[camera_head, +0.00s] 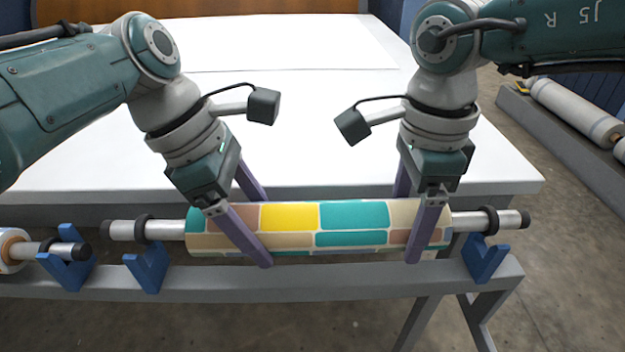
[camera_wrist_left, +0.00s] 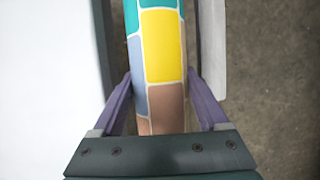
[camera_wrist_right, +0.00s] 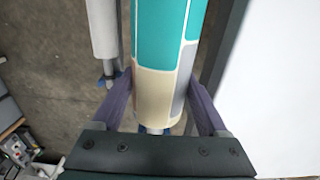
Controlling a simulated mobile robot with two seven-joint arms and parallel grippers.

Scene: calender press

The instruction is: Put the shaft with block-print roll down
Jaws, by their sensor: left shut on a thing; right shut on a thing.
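The shaft (camera_head: 168,229) carries a block-print roll (camera_head: 290,217) with yellow, teal, tan and brown blocks. It lies level across the head view. My left gripper (camera_head: 267,232) is shut on the roll's left part, and my right gripper (camera_head: 408,229) is shut on its right part. The roll also runs between the purple fingers in the left wrist view (camera_wrist_left: 164,60) and right wrist view (camera_wrist_right: 160,50). Both shaft ends, with black rings, show above the notches of a left blue cradle (camera_head: 150,270) and right blue cradle (camera_head: 486,262). Contact there is not visible. Rear fingertips are hidden.
The blue cradles stand on a grey rail (camera_head: 330,284). Another roller (camera_head: 12,250) rests in a blue cradle (camera_head: 68,272) at far left. A white table (camera_head: 300,120) lies behind the roll. Pale rolls (camera_head: 575,108) lie at the far right.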

